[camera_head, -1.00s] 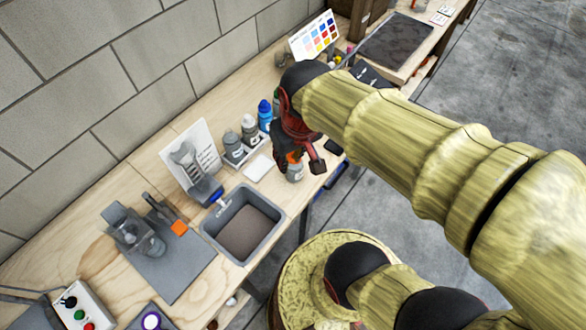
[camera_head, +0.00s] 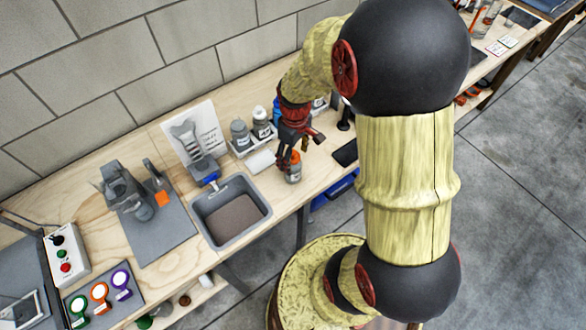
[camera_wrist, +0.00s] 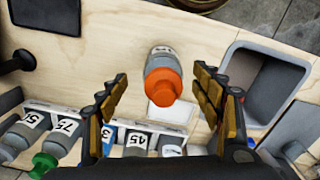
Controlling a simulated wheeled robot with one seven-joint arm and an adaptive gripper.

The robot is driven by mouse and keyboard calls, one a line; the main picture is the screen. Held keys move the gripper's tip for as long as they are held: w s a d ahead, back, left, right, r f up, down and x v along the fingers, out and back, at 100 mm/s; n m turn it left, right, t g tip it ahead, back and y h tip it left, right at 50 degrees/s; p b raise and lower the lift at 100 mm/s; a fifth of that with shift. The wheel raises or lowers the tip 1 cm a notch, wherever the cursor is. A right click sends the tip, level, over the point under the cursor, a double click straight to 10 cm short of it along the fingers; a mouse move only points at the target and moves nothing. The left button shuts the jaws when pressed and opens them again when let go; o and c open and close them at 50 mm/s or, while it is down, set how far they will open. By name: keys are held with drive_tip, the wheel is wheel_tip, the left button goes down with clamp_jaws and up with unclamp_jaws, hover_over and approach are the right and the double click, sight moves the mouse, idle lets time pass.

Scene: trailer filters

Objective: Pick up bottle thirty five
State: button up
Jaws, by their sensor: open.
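A grey bottle with an orange cap (camera_head: 293,167) stands alone on the wooden bench, right of the grey bin. In the wrist view this bottle (camera_wrist: 162,82) shows between my fingers, cap toward the camera; its number is not readable. My gripper (camera_head: 295,147) is open above and close to it, with a finger on either side (camera_wrist: 160,80). I cannot tell whether the fingers touch it. Other bottles stand in a rack (camera_wrist: 88,112); their labels include 75 and 45, so none shown clearly reads 35.
The grey bin (camera_head: 262,206) lies left of the bottle. A small white card (camera_head: 261,161) and a dark flat object (camera_head: 345,153) lie nearby. A sign (camera_head: 193,135) stands behind. The bench's front edge is close to the bottle.

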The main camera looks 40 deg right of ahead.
drive_tip(key=f+b, duration=0.1)
drive_tip(key=f, duration=0.4)
drive_tip(key=f+b, duration=0.1)
drive_tip(key=f, duration=0.1)
drive_tip(key=shift+w+a+f+b, duration=0.15)
drive_tip(key=shift+a+f+b, duration=0.05)
drive_tip(key=shift+a+b, duration=0.1)
drive_tip(key=shift+c, duration=0.3)
drive_tip(key=c, duration=1.5)
drive_tip(key=shift+r, duration=0.15)
drive_tip(key=shift+c, duration=0.4)
